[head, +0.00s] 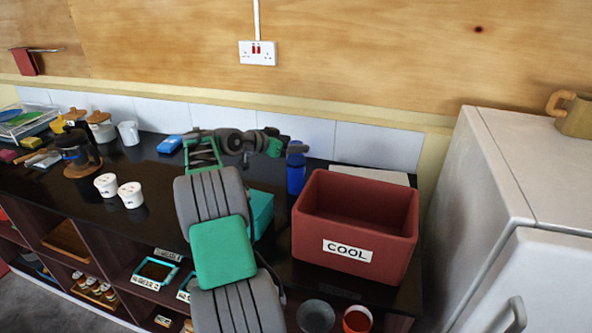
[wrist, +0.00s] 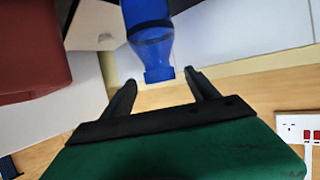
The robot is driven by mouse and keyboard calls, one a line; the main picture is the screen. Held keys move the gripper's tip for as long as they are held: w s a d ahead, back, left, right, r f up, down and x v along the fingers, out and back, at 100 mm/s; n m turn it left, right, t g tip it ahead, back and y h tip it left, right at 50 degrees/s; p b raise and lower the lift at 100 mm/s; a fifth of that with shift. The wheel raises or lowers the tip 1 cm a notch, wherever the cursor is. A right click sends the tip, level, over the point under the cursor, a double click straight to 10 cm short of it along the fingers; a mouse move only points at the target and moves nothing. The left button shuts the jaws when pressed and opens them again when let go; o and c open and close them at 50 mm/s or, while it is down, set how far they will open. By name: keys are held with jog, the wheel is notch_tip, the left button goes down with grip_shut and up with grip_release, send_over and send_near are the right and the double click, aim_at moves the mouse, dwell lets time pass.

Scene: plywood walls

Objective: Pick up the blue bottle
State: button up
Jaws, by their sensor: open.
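The blue bottle (head: 296,172) stands upright on the dark counter in the head view, just left of the red box. In the wrist view the bottle (wrist: 149,38) hangs down from the top edge, with its narrow end near the space between my fingertips. My gripper (wrist: 160,80) is open, with one dark finger on each side of that end. No finger clearly touches the bottle. In the head view my gripper (head: 288,146) is at the bottle's upper part, and my arm hides some of the counter to its left.
A red box (head: 312,245) labelled COOL stands right beside the bottle. A teal object (head: 262,212) is partly behind my arm. White wall tiles (head: 375,148) are close behind. A white fridge (head: 480,200) stands at right. Two white cups (head: 130,194) and a black coffee pot (head: 76,148) are at left.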

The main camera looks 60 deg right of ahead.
jog(key=shift+x, duration=1)
jog(key=shift+w, duration=0.1)
grip_shut()
jog(key=shift+r, duration=0.1)
